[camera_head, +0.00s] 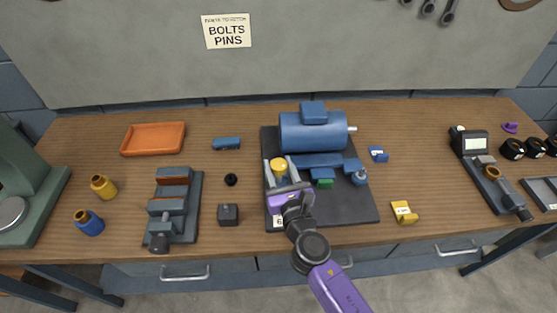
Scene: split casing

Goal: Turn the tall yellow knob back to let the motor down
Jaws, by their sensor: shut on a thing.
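The tall yellow knob (279,165) stands at the left side of the dark base plate (345,208), left of the blue motor mounting. My gripper (280,173) reaches in from the front, with one pale finger on each side of the knob, and is shut on it. The knob's round top shows between the fingers; its lower part is hidden by my gripper. The blue motor (313,131) lies on its side at the back of the plate, with its pale shaft pointing right. Whether the motor is raised cannot be told.
A grey vise (173,210) stands left.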

